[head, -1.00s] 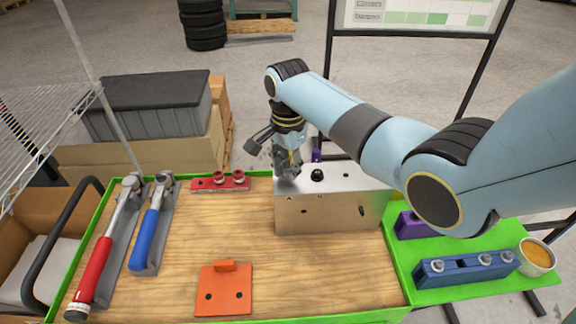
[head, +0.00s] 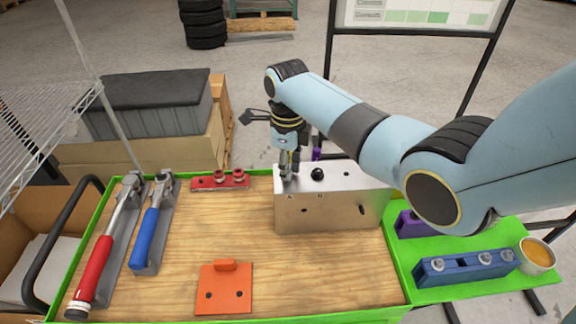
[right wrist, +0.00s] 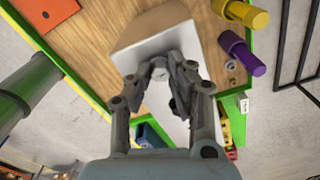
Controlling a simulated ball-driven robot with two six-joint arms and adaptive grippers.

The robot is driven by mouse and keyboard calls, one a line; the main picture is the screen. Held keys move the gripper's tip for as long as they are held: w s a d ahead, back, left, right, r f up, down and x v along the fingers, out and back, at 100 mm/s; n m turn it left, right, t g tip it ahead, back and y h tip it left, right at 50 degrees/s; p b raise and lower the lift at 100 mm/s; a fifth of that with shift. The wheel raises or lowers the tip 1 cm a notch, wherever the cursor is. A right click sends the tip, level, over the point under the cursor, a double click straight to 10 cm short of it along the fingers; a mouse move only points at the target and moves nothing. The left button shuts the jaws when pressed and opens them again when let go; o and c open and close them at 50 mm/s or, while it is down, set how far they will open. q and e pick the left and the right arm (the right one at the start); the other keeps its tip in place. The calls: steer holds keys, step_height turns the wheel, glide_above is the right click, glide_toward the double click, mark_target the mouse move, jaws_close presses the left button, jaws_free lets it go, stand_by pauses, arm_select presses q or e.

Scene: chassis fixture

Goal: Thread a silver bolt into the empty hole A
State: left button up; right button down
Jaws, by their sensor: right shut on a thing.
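The metal chassis block (head: 335,205) stands at the back of the wooden bench, with dark openings in its top and front. My right gripper (head: 287,174) points down at the left end of its top. In the right wrist view the gripper (right wrist: 160,72) is shut on a small silver bolt head (right wrist: 159,73). The bolt's shank and the hole under it are hidden, so I cannot tell how deep it sits. A blue rack (head: 468,268) at the right holds several silver bolts (head: 437,264) and one dark empty slot. My left gripper is not in view.
A red rack (head: 220,183), an orange plate (head: 225,290), a red-handled wrench (head: 92,272) and a blue-handled wrench (head: 147,240) lie on the bench. The middle is clear.

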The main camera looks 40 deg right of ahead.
steer(key=m, duration=0.3)
steer(key=shift+s+a+f, duration=0.15)
steer(key=shift+s+f, duration=0.1)
steer(key=shift+f, duration=0.1)
steer(key=c, duration=1.1)
jaws_free()
steer(key=shift+w, duration=0.1)
steer(key=shift+c, duration=0.2)
steer(key=shift+r, duration=0.1)
steer(key=shift+w, duration=0.1)
steer(key=shift+r, duration=1.3)
steer(key=shift+w, duration=0.1)
